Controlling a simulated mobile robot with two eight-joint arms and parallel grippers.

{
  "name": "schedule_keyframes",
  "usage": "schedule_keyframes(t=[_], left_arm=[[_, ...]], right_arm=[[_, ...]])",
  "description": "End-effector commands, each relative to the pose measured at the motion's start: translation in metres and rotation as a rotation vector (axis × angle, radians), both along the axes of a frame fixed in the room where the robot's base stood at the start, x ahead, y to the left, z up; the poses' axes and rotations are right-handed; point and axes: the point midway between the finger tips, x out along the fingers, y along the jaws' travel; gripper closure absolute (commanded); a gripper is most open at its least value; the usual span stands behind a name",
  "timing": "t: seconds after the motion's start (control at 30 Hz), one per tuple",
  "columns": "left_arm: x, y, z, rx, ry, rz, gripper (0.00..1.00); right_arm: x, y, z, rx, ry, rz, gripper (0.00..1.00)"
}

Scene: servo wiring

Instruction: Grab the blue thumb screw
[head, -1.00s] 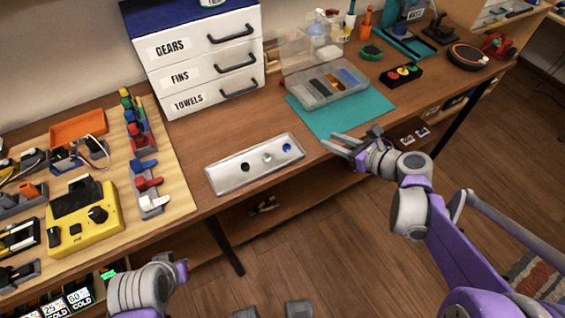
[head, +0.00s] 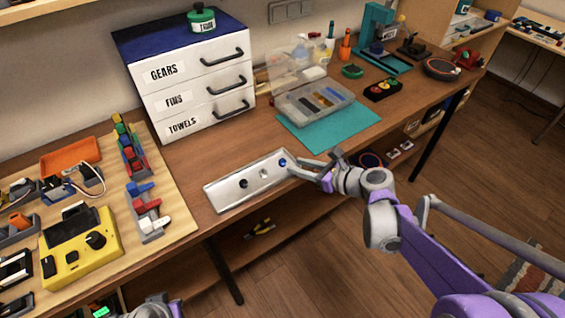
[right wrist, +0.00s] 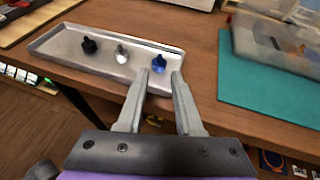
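The blue thumb screw (head: 283,162) stands at the right end of a silver metal tray (head: 222,197). In the right wrist view the blue thumb screw (right wrist: 159,63) is just beyond the fingertips, near the line between them. My right gripper (head: 296,170) is open and empty at the tray's right end; its two spread fingers also show in the right wrist view (right wrist: 160,76). A silver screw (head: 264,172) and a black screw (head: 244,184) stand in the same tray. Of my left arm only a part shows at the bottom edge; its gripper is out of view.
A teal mat (head: 340,129) with a clear compartment box (head: 315,112) lies behind the right gripper. A white drawer unit (head: 200,85) stands behind the tray. A wooden board with a yellow device (head: 80,247) is to the left. The table's front edge runs close to the tray.

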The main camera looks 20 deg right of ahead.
Motion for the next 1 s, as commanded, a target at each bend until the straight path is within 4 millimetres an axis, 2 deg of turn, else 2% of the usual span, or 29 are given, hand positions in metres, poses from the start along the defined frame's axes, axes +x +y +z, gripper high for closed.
schedule_keyframes(t=[0.1, 0.27, 0.57, 0.77, 1.0], left_arm=[[0.000, 0.000, -0.002, 0.000, 0.001, 0.000, 1.00], [0.000, 0.000, -0.004, 0.000, 0.001, 0.000, 1.00], [0.000, 0.000, -0.004, 0.000, 0.001, 0.000, 1.00], [0.000, 0.000, -0.004, 0.000, 0.001, 0.000, 1.00], [0.000, 0.000, -0.004, 0.000, 0.001, 0.000, 1.00]], right_arm=[[0.015, 0.013, -0.005, 0.001, 0.000, 0.005, 0.65], [0.030, 0.023, -0.013, 0.000, 0.000, 0.003, 0.65], [0.034, 0.026, -0.014, 0.000, 0.000, 0.000, 0.65], [0.034, 0.025, -0.014, 0.000, 0.000, 0.000, 0.99], [0.034, 0.025, -0.014, 0.000, 0.000, 0.000, 1.00]])
